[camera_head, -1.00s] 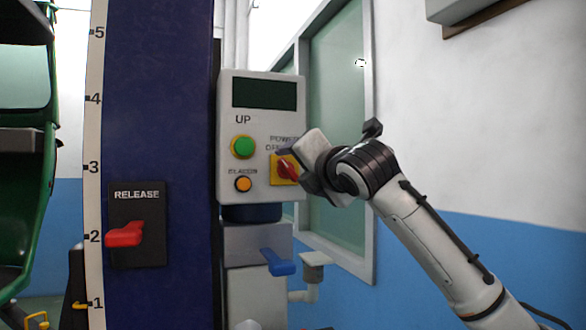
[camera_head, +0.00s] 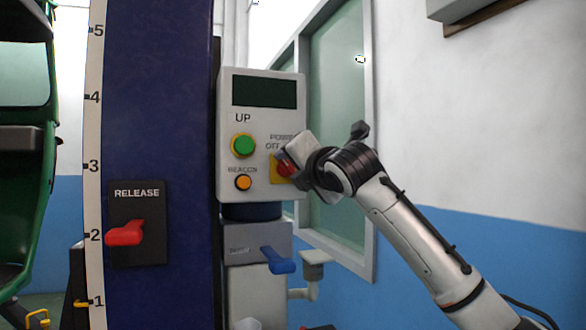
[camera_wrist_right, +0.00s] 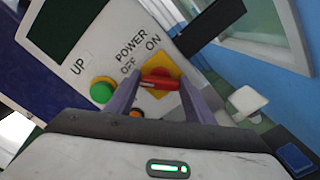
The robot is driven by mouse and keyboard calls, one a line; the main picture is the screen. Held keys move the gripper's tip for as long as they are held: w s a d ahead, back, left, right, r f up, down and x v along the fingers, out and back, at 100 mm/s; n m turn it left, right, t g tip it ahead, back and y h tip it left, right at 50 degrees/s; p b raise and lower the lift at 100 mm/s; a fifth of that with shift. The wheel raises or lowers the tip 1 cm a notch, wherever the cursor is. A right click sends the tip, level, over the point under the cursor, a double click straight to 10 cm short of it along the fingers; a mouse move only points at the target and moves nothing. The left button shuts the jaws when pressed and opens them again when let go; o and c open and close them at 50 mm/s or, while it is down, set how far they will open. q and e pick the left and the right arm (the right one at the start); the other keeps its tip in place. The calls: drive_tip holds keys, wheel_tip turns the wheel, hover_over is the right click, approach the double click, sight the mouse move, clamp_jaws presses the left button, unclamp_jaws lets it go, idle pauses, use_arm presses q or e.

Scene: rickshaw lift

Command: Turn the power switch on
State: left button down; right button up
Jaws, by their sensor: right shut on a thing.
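The power switch (camera_head: 284,168) is a red knob on a yellow plate at the lower right of the grey control box (camera_head: 262,205). In the right wrist view the red knob (camera_wrist_right: 157,83) lies between the two fingers, below the OFF and ON labels. My right gripper (camera_head: 291,167) comes in from the right and is shut on the knob, covering part of it and its yellow plate in the head view. It also shows in the right wrist view (camera_wrist_right: 161,90). My left gripper is out of view.
The green UP button (camera_head: 243,145) and orange BEACON button (camera_head: 243,183) sit left of the knob. A red RELEASE lever (camera_head: 125,235) is on the blue column (camera_head: 160,90). A blue handle (camera_head: 278,261) juts out below the box. A window stands behind.

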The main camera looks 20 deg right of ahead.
drive_tip(key=shift+r+m+p, duration=0.1)
drive_tip(key=shift+m+p, duration=1.3)
drive_tip(key=shift+p, duration=0.05)
drive_tip(key=m+p, duration=0.2)
drive_tip(key=shift+m, duration=0.3)
drive_tip(key=shift+m+p, duration=0.45)
drive_tip(key=shift+m, duration=0.05)
drive_tip(key=m+p, duration=0.2)
drive_tip(key=shift+m, duration=0.3)
drive_tip(key=m+p, duration=0.1)
drive_tip(key=m, duration=0.1)
drive_tip(key=shift+f+m, duration=0.2)
drive_tip(key=shift+m, duration=0.2)
drive_tip(key=shift+m+p, duration=0.9)
drive_tip(key=shift+m, duration=0.2)
use_arm(q)
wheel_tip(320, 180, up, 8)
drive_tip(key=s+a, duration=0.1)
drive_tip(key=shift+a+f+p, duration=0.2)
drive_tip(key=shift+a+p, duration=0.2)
drive_tip(key=shift+p, duration=0.05)
use_arm(e)
drive_tip(key=shift+f+m, duration=0.1)
drive_tip(key=shift+m, duration=0.8)
